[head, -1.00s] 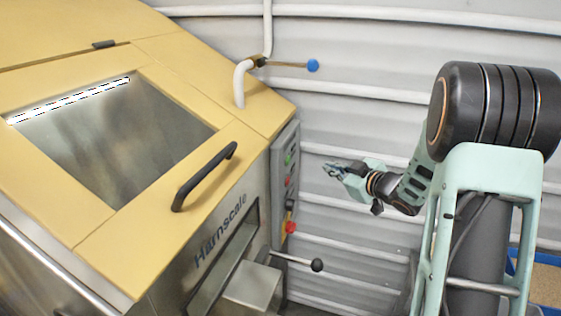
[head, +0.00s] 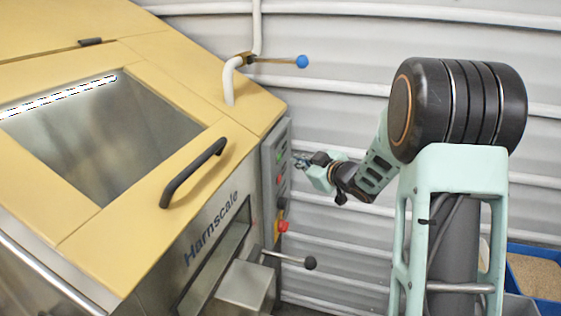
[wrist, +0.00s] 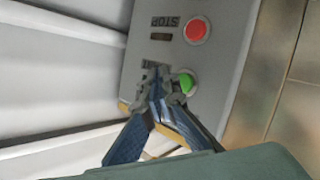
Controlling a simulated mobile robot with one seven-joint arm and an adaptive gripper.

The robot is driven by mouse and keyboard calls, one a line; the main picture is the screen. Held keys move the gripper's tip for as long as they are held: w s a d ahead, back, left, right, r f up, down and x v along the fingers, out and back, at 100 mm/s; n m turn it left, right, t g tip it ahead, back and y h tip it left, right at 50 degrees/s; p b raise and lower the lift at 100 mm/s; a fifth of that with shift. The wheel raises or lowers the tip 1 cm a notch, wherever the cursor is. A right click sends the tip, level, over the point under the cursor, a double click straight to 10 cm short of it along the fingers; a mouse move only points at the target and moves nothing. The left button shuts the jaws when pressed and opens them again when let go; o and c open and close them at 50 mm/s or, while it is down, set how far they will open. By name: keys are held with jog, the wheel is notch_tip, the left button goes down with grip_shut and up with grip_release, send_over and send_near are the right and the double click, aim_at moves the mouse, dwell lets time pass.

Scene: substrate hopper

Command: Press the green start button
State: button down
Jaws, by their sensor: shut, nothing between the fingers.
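The green start button (wrist: 186,83) sits on a grey control panel (wrist: 215,75) in the wrist view, partly behind my fingertips. My gripper (wrist: 158,82) is shut and empty, its tips over the panel just left of the green button. I cannot tell whether they touch the panel. In the head view my gripper (head: 300,161) points left at the panel's side (head: 270,180), close to it. The green button is too small to make out clearly there.
A red stop button (wrist: 196,30) sits above the green one in the wrist view. A red knob (head: 282,226) and a black-tipped lever (head: 310,262) lie below my gripper. A blue-tipped valve handle (head: 302,62) is above. A blue bin (head: 535,270) stands at right.

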aim_at(280, 158)
jog(key=shift+w+a, duration=0.3)
jog(key=shift+a, duration=0.45)
jog(key=shift+a, duration=0.15)
dwell(0.8)
jog(key=shift+w+a, duration=0.2)
jog(key=shift+a, duration=0.05)
